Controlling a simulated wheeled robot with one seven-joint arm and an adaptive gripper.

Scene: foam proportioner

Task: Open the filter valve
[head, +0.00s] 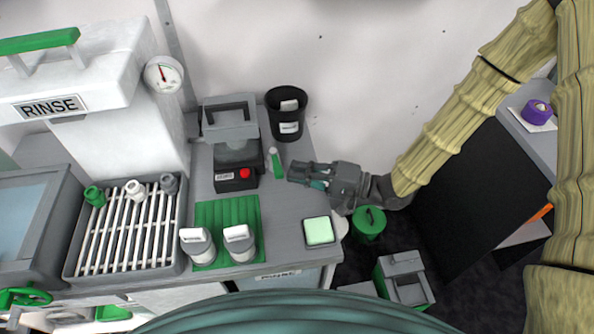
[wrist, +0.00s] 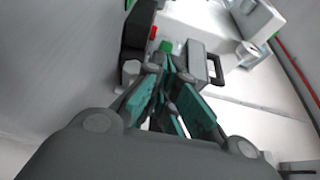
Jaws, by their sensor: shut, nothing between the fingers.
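No part in view is labelled as the filter valve, so I cannot tell for sure which it is. A green handwheel (head: 25,297) sits low at the far left edge, under the grey-framed window. My gripper (head: 296,173) reaches in from the right over the counter, its fingers shut and empty. It is far to the right of the handwheel. In the wrist view my gripper (wrist: 168,62) shows its green-padded fingers meeting at the tips. A small green object with a pale end (head: 275,163) stands just left of the fingertips; I cannot tell whether they touch.
White-capped containers (head: 240,242) stand on a green mat (head: 226,209). The RINSE machine (head: 120,100) and a slatted rack (head: 127,232) are left.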

